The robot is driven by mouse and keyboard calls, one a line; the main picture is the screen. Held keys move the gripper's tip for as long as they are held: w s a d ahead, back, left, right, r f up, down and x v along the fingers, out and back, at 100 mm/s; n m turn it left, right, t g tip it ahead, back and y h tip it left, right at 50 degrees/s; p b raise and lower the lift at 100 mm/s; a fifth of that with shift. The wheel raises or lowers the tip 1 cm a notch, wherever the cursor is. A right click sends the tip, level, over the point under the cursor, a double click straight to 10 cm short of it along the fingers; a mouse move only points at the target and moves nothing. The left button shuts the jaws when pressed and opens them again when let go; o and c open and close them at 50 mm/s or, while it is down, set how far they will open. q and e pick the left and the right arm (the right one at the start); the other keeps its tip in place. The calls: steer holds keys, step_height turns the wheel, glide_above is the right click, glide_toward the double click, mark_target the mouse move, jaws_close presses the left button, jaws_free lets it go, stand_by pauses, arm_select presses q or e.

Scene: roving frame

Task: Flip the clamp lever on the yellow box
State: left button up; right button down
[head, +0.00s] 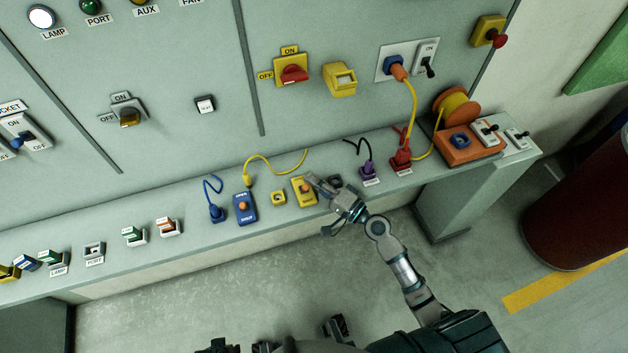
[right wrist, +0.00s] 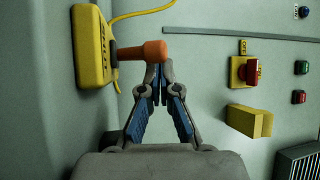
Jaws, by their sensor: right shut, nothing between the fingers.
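The yellow box (head: 300,196) lies on the sloping grey ledge, with an orange lever (head: 306,188) on its face. In the right wrist view the yellow box (right wrist: 92,45) is at upper left, and its orange lever (right wrist: 145,51) sticks out to the right. My right gripper (head: 315,180) is at the right edge of the box, its fingers shut and empty. In the right wrist view its closed fingertips (right wrist: 157,68) are at the lever's free end. I cannot tell whether they touch it.
A blue box (head: 245,208) and a small yellow socket (head: 278,198) sit left of the yellow box. A purple plug (head: 369,172), a red plug (head: 400,160) and an orange cable reel (head: 457,105) stand to the right. The floor before the ledge is clear.

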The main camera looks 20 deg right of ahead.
steer(key=v, duration=1.2)
steer(key=shift+f, duration=0.15)
